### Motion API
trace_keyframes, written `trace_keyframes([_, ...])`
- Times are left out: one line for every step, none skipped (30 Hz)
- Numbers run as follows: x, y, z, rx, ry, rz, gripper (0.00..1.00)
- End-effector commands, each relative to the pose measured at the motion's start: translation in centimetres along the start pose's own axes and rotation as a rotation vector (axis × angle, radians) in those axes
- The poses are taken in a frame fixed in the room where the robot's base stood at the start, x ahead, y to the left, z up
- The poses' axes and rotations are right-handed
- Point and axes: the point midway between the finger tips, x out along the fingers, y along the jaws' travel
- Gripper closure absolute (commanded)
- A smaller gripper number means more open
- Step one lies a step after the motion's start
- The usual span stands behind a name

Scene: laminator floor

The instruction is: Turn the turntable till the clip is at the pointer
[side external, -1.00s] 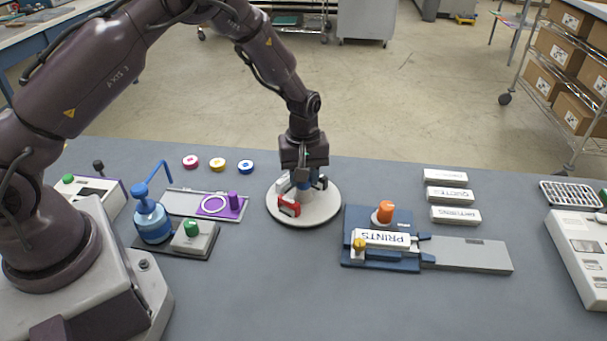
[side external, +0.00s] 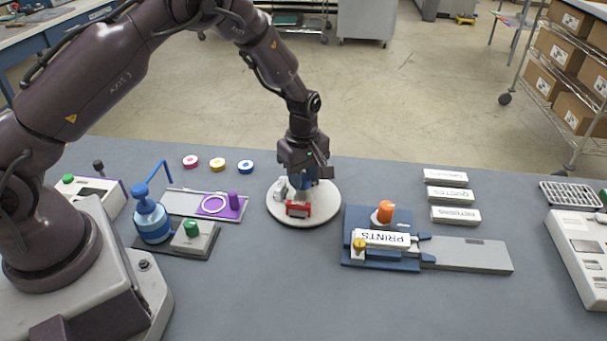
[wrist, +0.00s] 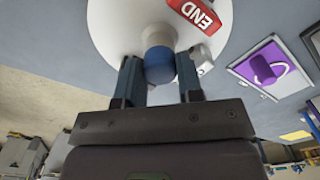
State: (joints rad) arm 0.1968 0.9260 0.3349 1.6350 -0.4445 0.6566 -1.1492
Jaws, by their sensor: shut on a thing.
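The turntable (side external: 325,203) is a round white disc on the grey table. Its blue knob (wrist: 159,60) stands between the fingers of my gripper (wrist: 160,82), which is shut on it from above. In the side view my gripper (side external: 304,180) hides most of the knob. No other pointer is clear.
Left of the disc are a purple plate (side external: 232,211), a blue bottle (side external: 152,222) and a green-button box (side external: 196,239). Right of it stands a blue fixture (side external: 352,225) with a PRINTS block. Bare table lies in front.

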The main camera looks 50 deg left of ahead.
Motion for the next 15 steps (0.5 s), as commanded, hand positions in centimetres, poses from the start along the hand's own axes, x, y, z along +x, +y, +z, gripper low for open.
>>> trace_keyframes([-0.10, -0.01, 0.07, -0.009, -0.001, -0.002, 1.00])
trace_keyframes([-0.11, -0.01, 0.06, -0.015, -0.001, -0.002, 1.00])
trace_keyframes([-0.11, -0.01, 0.06, -0.023, -0.001, -0.002, 1.00])
trace_keyframes([-0.11, -0.01, 0.06, -0.028, -0.001, -0.002, 1.00])
trace_keyframes([-0.11, -0.01, 0.05, -0.032, -0.001, -0.002, 1.00])
trace_keyframes([-0.11, -0.01, 0.05, -0.037, -0.001, -0.002, 1.00])
trace_keyframes([-0.11, -0.01, 0.05, -0.040, -0.001, -0.002, 1.00])
trace_keyframes([-0.10, -0.01, 0.05, -0.043, -0.001, -0.002, 1.00])
trace_keyframes([-0.11, -0.01, 0.05, -0.045, -0.001, -0.002, 1.00])
trace_keyframes([-0.10, -0.01, 0.05, -0.047, -0.001, -0.002, 1.00])
trace_keyframes([-0.10, -0.01, 0.05, -0.049, -0.001, -0.002, 1.00])
trace_keyframes([-0.10, -0.01, 0.05, -0.050, -0.002, -0.002, 1.00])
trace_keyframes([-0.11, -0.01, 0.06, -0.051, -0.002, -0.002, 1.00])
trace_keyframes([-0.11, -0.01, 0.05, -0.051, -0.002, -0.002, 1.00])
trace_keyframes([-0.10, -0.01, 0.05, -0.052, -0.002, -0.002, 1.00])
